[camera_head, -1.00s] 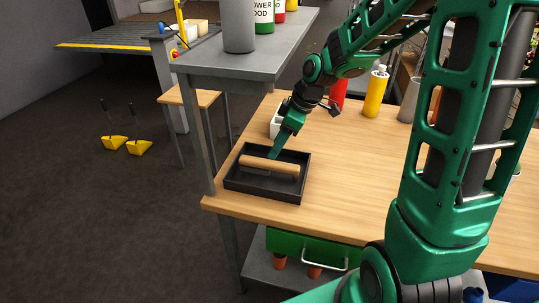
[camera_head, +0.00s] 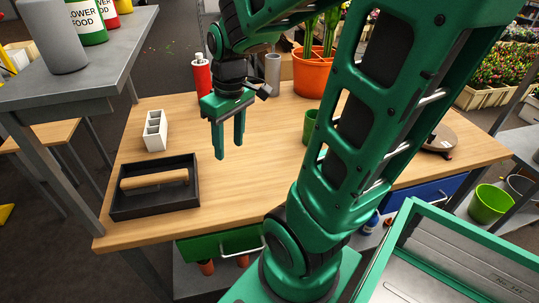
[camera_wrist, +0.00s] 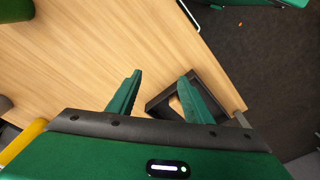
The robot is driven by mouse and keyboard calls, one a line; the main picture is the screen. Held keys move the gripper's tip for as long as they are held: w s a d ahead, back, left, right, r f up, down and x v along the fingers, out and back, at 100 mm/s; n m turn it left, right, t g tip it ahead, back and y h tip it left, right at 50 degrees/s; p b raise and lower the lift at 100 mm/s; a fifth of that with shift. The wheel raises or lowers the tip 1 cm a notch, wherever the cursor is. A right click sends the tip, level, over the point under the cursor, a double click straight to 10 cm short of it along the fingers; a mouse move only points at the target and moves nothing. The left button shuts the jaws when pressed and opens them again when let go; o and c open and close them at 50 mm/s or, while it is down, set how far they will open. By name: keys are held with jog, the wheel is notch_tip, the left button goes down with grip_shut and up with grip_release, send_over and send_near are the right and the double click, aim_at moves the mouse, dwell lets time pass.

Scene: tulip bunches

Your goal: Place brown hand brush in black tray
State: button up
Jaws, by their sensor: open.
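The brown hand brush (camera_head: 154,179) lies inside the black tray (camera_head: 183,203), its wooden handle running across it. The tray stands at the left front corner of the wooden table. My gripper (camera_head: 230,150) is open and empty, pointing down above the table to the right of the tray and apart from it. In the wrist view, the two green fingers of my gripper (camera_wrist: 158,84) are spread. Part of the black tray (camera_wrist: 158,103) shows behind the right finger there, with only a bit of the brush (camera_wrist: 177,105) visible.
A white divided container (camera_head: 155,131) stands behind the tray. A red bottle (camera_head: 202,80), a grey cylinder (camera_head: 272,69) and an orange pot (camera_head: 313,76) stand at the back. A green cup (camera_head: 311,125) is right of my gripper. The front middle of the wooden table (camera_head: 245,190) is clear.

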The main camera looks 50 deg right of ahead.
jog(key=s+d+m+g, duration=0.1)
jog(key=s+d+m, duration=0.1)
jog(key=s+m, duration=0.5)
jog(key=s, duration=0.5)
jog(key=shift+s+d+r, duration=0.2)
jog(key=shift+s+d, duration=0.1)
dwell(0.4)
